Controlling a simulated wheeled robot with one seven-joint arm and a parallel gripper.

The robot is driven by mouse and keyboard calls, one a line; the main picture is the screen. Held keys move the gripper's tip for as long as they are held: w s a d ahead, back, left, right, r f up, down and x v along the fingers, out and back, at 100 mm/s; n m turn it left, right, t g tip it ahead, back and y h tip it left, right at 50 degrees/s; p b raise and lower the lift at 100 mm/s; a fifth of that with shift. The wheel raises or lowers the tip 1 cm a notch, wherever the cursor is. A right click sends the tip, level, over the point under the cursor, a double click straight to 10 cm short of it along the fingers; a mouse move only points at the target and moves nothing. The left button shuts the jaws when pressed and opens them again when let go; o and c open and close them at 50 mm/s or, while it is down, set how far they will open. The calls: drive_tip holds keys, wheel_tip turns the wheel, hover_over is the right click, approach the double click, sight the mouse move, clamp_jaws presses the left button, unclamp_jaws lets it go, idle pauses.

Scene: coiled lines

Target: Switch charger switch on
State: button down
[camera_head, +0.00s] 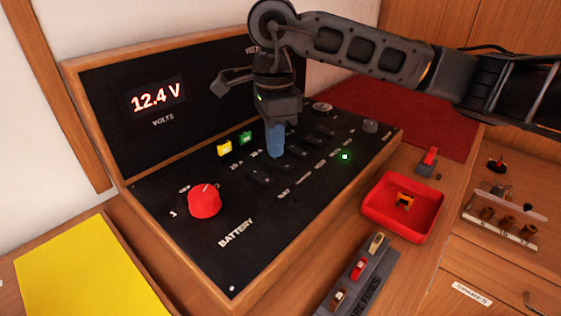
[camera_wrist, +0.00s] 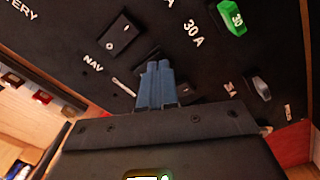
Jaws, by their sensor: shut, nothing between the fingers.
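The black panel (camera_head: 185,255) carries a row of black rocker switches (camera_head: 260,174) running up to the right. Their labels are too small to read, so I cannot tell which is the charger switch. My gripper (camera_head: 275,154) points down at this row, its blue fingers shut and empty. In the wrist view the fingertips (camera_wrist: 156,67) are over or beside a switch that they partly hide. A rocker switch (camera_wrist: 120,35) near the label NAV shows clear of the fingers. I cannot tell whether the fingertips touch the panel.
A red knob (camera_head: 205,201) stands at the panel's left. Yellow (camera_head: 224,148) and green (camera_head: 245,137) fuses sit behind the switches. A green light (camera_head: 345,156) glows on the panel. A display (camera_head: 156,96) reads 12.4 V. A red tray (camera_head: 372,218) and spare-fuse holder (camera_head: 362,276) lie right.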

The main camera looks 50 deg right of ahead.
drive_tip(key=shift+f+b, duration=0.65)
drive_tip(key=shift+r, duration=0.1)
idle(0.3)
drive_tip(key=shift+r+p, duration=1.15)
drive_tip(key=shift+r, duration=2.3)
